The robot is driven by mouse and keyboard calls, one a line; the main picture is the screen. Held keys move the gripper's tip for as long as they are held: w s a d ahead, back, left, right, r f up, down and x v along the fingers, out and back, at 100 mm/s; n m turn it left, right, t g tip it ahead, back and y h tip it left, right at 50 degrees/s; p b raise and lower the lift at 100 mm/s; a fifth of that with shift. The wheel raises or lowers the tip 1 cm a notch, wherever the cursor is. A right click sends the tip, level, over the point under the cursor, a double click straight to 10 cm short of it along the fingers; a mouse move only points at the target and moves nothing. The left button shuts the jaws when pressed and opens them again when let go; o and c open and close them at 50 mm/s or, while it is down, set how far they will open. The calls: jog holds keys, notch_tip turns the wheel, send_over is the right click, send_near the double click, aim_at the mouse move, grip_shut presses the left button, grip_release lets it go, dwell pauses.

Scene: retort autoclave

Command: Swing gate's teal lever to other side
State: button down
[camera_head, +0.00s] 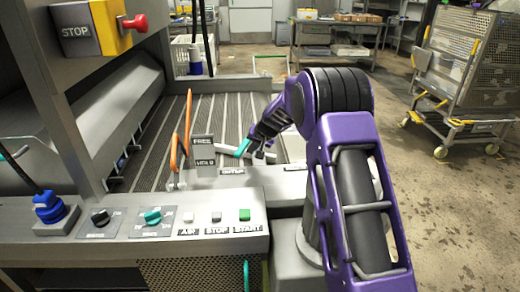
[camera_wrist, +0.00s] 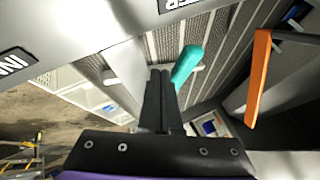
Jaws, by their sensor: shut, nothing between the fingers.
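The teal lever (camera_head: 242,147) stands tilted near the far edge of the grey control panel, by a pale grey bar. In the wrist view the teal lever (camera_wrist: 187,64) is just right of my fingertips. My gripper (camera_head: 264,153) is on the right side of the lever in the head view. Its two fingers (camera_wrist: 160,72) are shut together with nothing between them. They are very close to the lever; I cannot tell whether they touch it. The gate itself is hard to make out.
An orange handle (camera_head: 188,120) stands left of the lever and also shows in the wrist view (camera_wrist: 259,75). The panel has knobs and a green START button (camera_head: 244,215). A mesh cart (camera_head: 470,70) stands far right.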

jog(key=shift+a, duration=0.2)
jog(key=shift+w+a+r, duration=0.1)
jog(key=shift+w+a, duration=0.1)
jog(key=shift+a, duration=0.4)
jog(key=shift+w+a, duration=0.15)
jog(key=shift+a, duration=0.45)
